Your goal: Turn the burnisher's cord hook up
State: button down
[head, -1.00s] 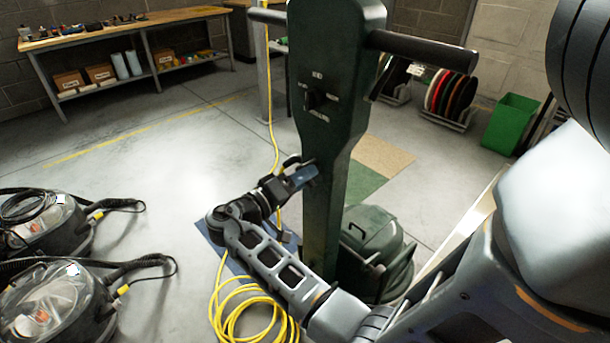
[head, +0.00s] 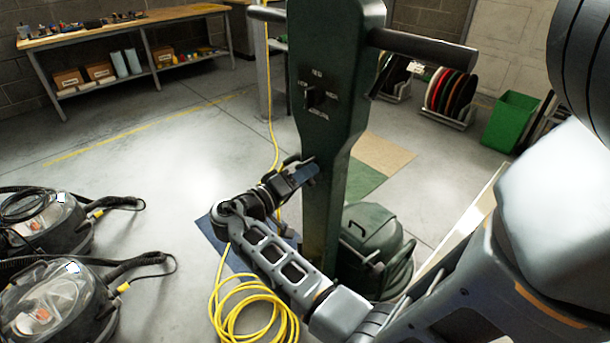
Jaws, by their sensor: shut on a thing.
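The burnisher (head: 330,130) is a dark green upright machine with two black handlebars and a dial on its column, standing in the centre of the head view. My gripper (head: 308,172) is at the left side of the column, partway down. I cannot tell the hook's exact angle. The yellow cord (head: 273,120) hangs down behind my gripper and lies in loops on the floor (head: 248,310).
Two vacuum machines (head: 50,290) with black hoses stand at the lower left. A workbench (head: 120,38) is at the back left. A rack of round pads (head: 450,95) and a green bin (head: 510,122) stand at the back right. The floor left of the burnisher is open.

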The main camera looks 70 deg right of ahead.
jog(key=shift+r+n+p, duration=0.15)
jog(key=shift+n+p, duration=0.15)
jog(key=shift+p, duration=0.05)
jog(key=shift+r+n+p, duration=0.25)
jog(key=shift+n+p, duration=0.65)
jog(key=shift+p, duration=0.1)
jog(key=n+p, duration=0.3)
jog(key=shift+s+a+r+n, duration=0.1)
jog(key=shift+r+n, duration=0.2)
jog(key=shift+r, duration=0.05)
jog(key=n+p, duration=0.3)
jog(key=n, duration=0.1)
jog(key=n+p, duration=0.2)
jog(key=shift+r+p, duration=0.35)
jog(key=shift+r, duration=0.05)
jog(key=n, duration=0.3)
jog(key=n+p, duration=0.1)
jog(key=n, duration=0.1)
jog(key=shift+w+d+r+n, duration=0.15)
jog(key=shift+w+d+n, duration=0.15)
jog(key=shift+w, duration=0.1)
jog(key=n, duration=0.4)
jog(key=w+n, duration=0.1)
jog(key=n, duration=0.1)
jog(key=shift+d+r, duration=0.1)
jog(key=shift+d, duration=0.1)
jog(key=shift+n, duration=0.4)
jog(key=c, duration=1)
grip_release()
